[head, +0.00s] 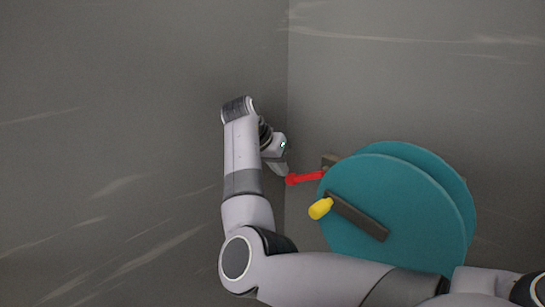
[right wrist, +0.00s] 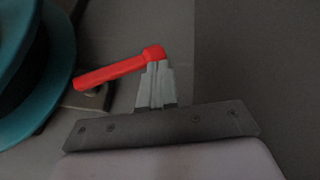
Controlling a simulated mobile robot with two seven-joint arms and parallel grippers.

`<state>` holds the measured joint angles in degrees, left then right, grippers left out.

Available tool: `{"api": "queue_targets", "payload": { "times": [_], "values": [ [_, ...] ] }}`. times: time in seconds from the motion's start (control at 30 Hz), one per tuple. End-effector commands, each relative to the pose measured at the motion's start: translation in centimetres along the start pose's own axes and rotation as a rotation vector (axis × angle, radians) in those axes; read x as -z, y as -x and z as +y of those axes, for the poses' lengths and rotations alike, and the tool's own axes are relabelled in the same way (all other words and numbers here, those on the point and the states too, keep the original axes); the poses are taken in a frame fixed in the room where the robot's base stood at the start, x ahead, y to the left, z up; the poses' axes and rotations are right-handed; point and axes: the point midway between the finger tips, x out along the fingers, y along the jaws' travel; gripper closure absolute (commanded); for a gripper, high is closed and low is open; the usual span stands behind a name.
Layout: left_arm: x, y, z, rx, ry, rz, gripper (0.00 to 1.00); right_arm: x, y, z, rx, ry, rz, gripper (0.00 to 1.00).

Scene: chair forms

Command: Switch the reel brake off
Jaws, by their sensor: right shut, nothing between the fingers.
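The reel (head: 400,215) is a pair of teal discs at the right of the head view, with a dark crank bar (head: 358,216) and a yellow knob (head: 320,208). A red lever (head: 305,179) sticks out to the left of the reel from a small brown bracket (head: 329,161). My right gripper (head: 284,171) is at the lever's free left end. In the right wrist view, the shut, empty fingertips (right wrist: 155,68) are at the red lever's knobbed end (right wrist: 153,53); I cannot tell whether they touch. The lever slants down left toward the teal reel (right wrist: 50,75). My left gripper is out of view.
Grey walls meet in a corner (head: 288,90) behind the lever. The reel and its crank stand close on the right of my right arm. The space left of my arm looks free.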

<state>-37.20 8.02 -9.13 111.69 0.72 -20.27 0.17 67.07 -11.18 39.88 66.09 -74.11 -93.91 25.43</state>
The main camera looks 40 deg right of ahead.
Motion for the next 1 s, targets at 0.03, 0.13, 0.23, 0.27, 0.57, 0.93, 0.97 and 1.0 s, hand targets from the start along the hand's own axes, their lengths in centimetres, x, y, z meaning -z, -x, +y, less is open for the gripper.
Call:
{"api": "queue_targets", "payload": {
  "times": [0.03,0.13,0.23,0.27,0.57,0.93,0.97,1.0],
  "values": [
    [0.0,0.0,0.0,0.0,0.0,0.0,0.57,0.0,-0.5,0.0,-0.001,0.0,0.0,1.0],
    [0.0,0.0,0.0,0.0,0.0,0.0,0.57,0.0,-1.1,0.0,0.0,0.0,0.0,1.0],
    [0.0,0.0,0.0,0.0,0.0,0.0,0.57,0.0,-1.2,0.0,0.0,0.0,0.0,1.0],
    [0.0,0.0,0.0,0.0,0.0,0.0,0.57,0.0,-1.2,0.0,0.0,0.0,0.0,1.0],
    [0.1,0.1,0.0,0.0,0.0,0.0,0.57,0.0,-1.2,0.0,0.0,0.001,0.0,1.0],
    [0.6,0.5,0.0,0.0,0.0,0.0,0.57,-0.1,-1.7,-0.2,0.0,0.002,0.001,1.0],
    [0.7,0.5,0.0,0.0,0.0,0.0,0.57,-0.2,-1.8,-0.2,0.0,0.002,0.001,1.0],
    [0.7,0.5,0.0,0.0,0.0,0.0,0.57,-0.2,-1.8,-0.2,0.0,0.001,0.001,1.0]
  ]
}}
